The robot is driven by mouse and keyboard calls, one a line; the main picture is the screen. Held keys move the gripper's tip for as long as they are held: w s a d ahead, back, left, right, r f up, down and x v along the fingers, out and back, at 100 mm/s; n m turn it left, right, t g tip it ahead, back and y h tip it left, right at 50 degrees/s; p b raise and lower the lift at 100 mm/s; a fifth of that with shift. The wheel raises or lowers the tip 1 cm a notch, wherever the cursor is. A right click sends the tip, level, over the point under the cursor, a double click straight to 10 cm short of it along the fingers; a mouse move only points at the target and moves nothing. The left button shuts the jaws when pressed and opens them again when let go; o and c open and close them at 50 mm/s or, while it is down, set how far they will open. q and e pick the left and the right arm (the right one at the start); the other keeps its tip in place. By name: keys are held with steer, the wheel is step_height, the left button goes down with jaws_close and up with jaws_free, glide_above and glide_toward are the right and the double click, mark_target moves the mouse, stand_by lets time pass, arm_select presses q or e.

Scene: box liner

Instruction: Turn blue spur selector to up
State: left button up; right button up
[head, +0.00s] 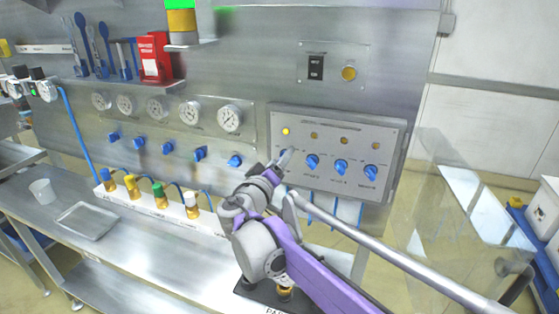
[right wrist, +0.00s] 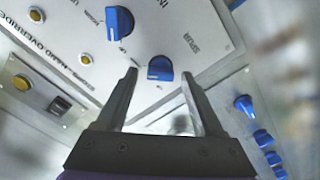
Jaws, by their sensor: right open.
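The blue spur selector (right wrist: 160,68) is a round knob on the white control panel, beside the printed word SPUR in the right wrist view. It sits between the two fingertips of my right gripper (right wrist: 158,78), which is open. I cannot tell whether a finger touches the knob. In the head view my right gripper (head: 284,160) is at the left end of the selector row on the panel (head: 330,128) and largely hides the knob there. My left gripper is not in view.
More blue selectors (head: 341,167) continue to the right in the row, with lamps above; the leftmost lamp (head: 286,131) looks lit. Blue valve handles (head: 200,153) and gauges (head: 229,118) are on the wall to the left. Colored valve fittings (head: 191,205) stand on the bench below.

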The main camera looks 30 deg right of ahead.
jaws_close()
steer(key=shift+n, duration=0.3)
steer(key=n+p, duration=0.1)
steer(key=n, duration=0.4)
steer(key=n+p, duration=0.1)
steer(key=n, duration=0.5)
steer(key=n+p, duration=0.1)
steer(key=n, duration=0.5)
steer(key=shift+f, duration=0.4)
steer(key=shift+n, duration=0.4)
jaws_free()
